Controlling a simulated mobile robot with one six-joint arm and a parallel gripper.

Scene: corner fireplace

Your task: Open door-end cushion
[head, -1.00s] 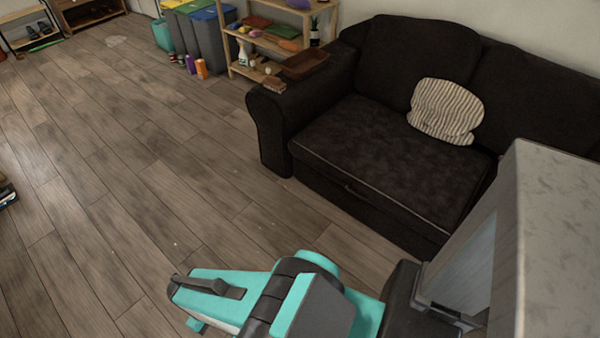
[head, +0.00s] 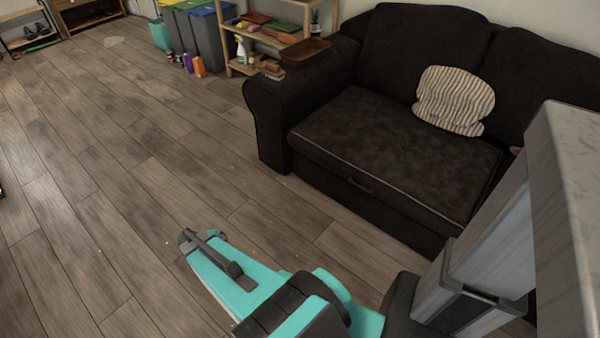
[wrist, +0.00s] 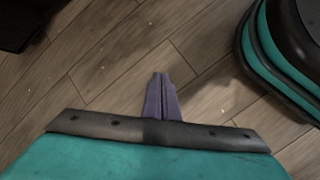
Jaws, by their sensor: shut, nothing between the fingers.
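The dark sofa's seat cushion (head: 395,145) is on the right of the head view, with pale piping along its front edge. It lies flat and looks closed.
A striped pillow (head: 454,100) rests at the back of the seat. A brown tray (head: 306,54) sits by the sofa's left arm (head: 300,95). A wooden shelf (head: 232,55), bins (head: 207,35) and bottles stand behind. The floor (head: 110,170) left of the sofa is clear.

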